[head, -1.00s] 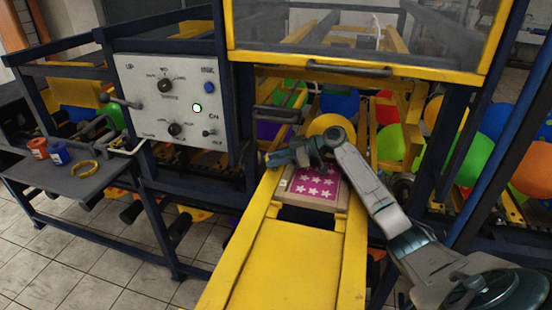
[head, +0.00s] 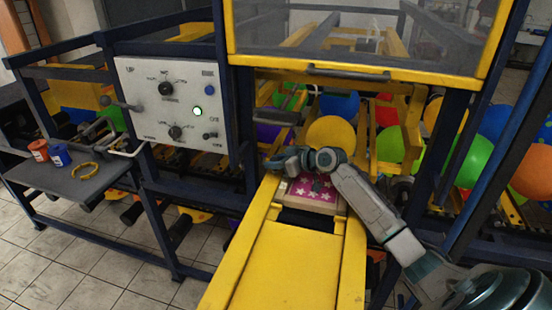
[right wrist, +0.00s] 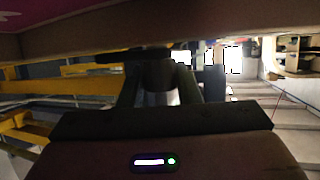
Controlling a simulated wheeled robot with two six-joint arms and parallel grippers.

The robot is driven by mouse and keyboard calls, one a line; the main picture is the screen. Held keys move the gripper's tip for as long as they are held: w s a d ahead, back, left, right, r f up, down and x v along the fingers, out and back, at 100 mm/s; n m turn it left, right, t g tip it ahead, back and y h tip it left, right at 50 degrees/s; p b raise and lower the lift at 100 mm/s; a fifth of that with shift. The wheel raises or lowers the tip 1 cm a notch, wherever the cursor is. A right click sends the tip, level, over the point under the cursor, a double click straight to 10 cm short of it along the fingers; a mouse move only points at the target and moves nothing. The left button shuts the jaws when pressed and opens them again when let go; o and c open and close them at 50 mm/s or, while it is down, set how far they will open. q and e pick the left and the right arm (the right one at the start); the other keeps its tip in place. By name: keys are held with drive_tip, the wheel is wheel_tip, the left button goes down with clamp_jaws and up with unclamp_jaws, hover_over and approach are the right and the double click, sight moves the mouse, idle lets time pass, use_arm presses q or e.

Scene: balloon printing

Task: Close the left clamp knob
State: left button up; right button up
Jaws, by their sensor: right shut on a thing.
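The pink printing plate with white stars (head: 312,189) sits in a wooden frame at the head of the yellow rails. My right gripper (head: 272,164) reaches across the plate from the right, with its tip at the plate's left edge. In the right wrist view my right gripper (right wrist: 160,88) is shut on a dark, rounded piece, the left clamp knob (right wrist: 157,72), just under the frame's edge. In the head view the knob is hidden by the gripper. How far the clamp is closed cannot be told. My left gripper is not in view.
A control panel (head: 172,103) with a lit green button stands at the left. A grey side shelf (head: 70,184) holds red and blue ink pots and a yellow ring. A yellow balloon (head: 331,134) is behind the plate. The yellow bed (head: 285,265) in front is clear.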

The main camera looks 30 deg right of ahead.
drive_tip(key=shift+a+r+m+t+h+p, duration=0.1)
drive_tip(key=shift+r+m+t+h+p, duration=0.15)
drive_tip(key=shift+m+h+p, duration=0.55)
drive_tip(key=shift+f+h+p, duration=0.2)
drive_tip(key=shift+h+p, duration=0.15)
drive_tip(key=shift+h, duration=0.05)
drive_tip(key=o, duration=1)
drive_tip(key=shift+c, duration=0.2)
drive_tip(key=shift+s, duration=0.1)
